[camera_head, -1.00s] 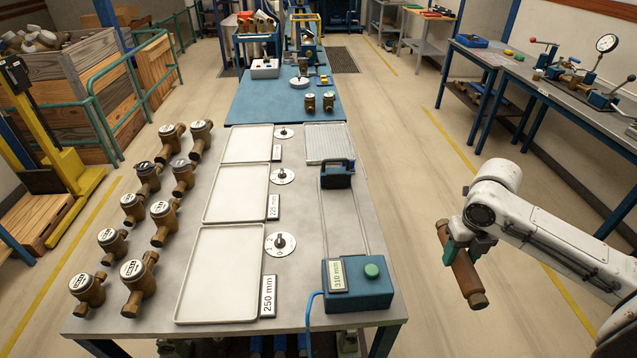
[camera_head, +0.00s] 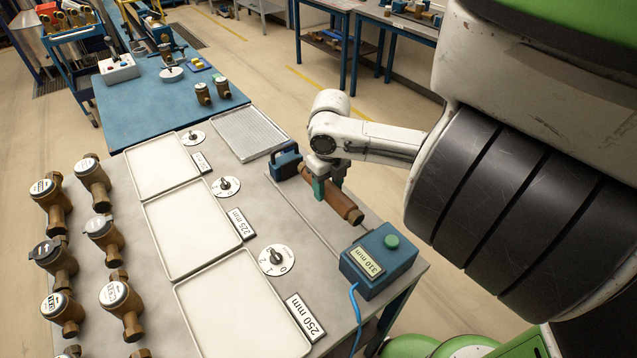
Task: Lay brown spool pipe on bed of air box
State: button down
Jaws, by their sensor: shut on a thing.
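The brown spool pipe (camera_head: 343,206) is held in my gripper (camera_head: 328,186), whose green fingers are shut around it. The pipe lies lengthwise between the two blue ends of the air box, over the rails. The near end is the blue box (camera_head: 378,262) with a green button and a "310 mm" label. The far end is the blue clamp block (camera_head: 286,162). The pipe's near end sits close to a thin rod from the near box. I cannot tell whether the pipe touches the rails; my gripper and arm hide part of it.
Three white trays (camera_head: 187,238) with dial switches (camera_head: 277,260) fill the table's middle. Several brass meters (camera_head: 121,296) stand at the left. A perforated tray (camera_head: 248,134) lies beyond the clamp block. A blue hose (camera_head: 356,312) hangs from the near box.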

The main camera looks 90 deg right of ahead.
jog(key=shift+f, duration=2.15)
jog(key=shift+d+f, duration=0.1)
jog(key=shift+f, duration=1.45)
grip_release()
dwell(0.8)
jog(key=shift+r, duration=0.1)
jog(key=shift+r, duration=3.4)
